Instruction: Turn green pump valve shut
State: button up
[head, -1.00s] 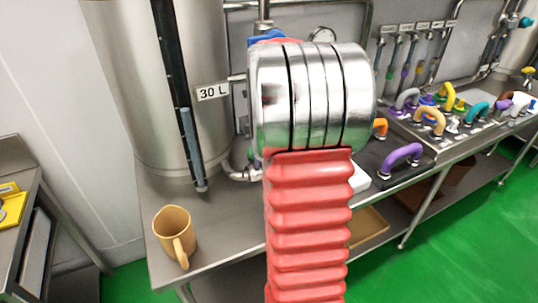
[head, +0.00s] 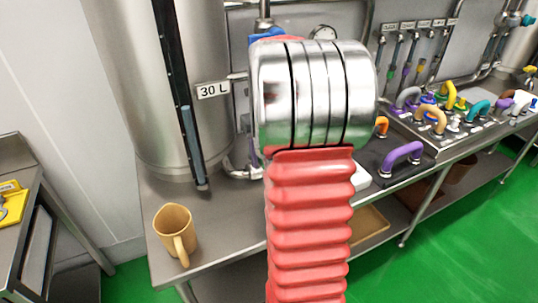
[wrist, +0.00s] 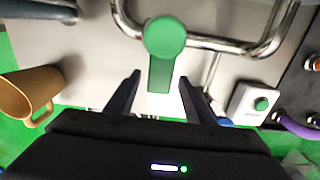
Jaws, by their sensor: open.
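The green pump valve (wrist: 164,37) shows in the wrist view as a round green knob with a flat green lever (wrist: 160,76) pointing down the picture towards me. It sits by a bent steel pipe (wrist: 205,42). My gripper (wrist: 159,80) is open, with one dark finger on each side of the lever's near end. The fingers look clear of the lever; their height relative to it is hard to tell. In the head view my own red and silver arm hides the valve and gripper.
A tan mug (head: 175,234) stands near the bench's (head: 222,243) front left; it also shows in the wrist view (wrist: 28,95). A white box with a green button (wrist: 253,103) lies right of my gripper. A purple handle (head: 402,158) and several others stand further right. A tank (head: 130,80) rises behind.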

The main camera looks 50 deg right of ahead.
notch_tip(320, 180, up, 14)
jog(key=shift+f, duration=0.2)
dwell(0.4)
dwell(0.5)
